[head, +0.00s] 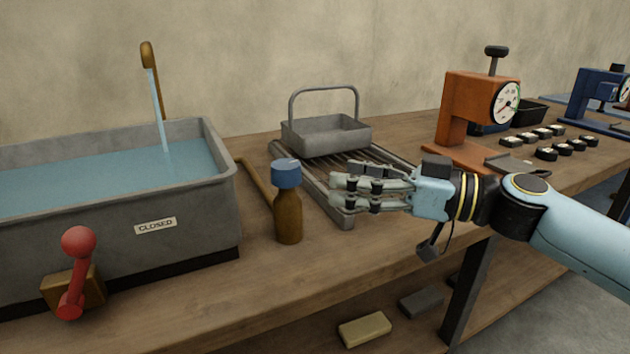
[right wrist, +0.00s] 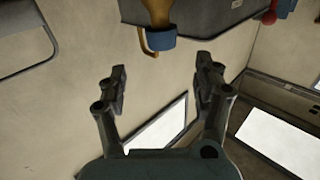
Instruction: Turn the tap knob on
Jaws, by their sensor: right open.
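The tap knob (head: 286,173) is a blue cap on a brown upright body (head: 288,218) at the bench's front edge, right of the sink. In the right wrist view the blue knob (right wrist: 162,38) shows ahead of the fingers, roughly between their lines. My right gripper (head: 338,190) is open and empty, pointing left at about knob height, a short gap to the knob's right. Its two spread fingers also show in the right wrist view (right wrist: 161,66). Water runs from the brass spout (head: 150,55) into the sink. My left gripper is not in view.
The grey sink (head: 190,215) holds water and bears a CLOSED label (head: 156,226). A red lever (head: 76,270) sits on its front. A slatted rack (head: 345,218) with a handled grey basket (head: 325,135) stands behind my gripper. An orange press (head: 470,105) stands right.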

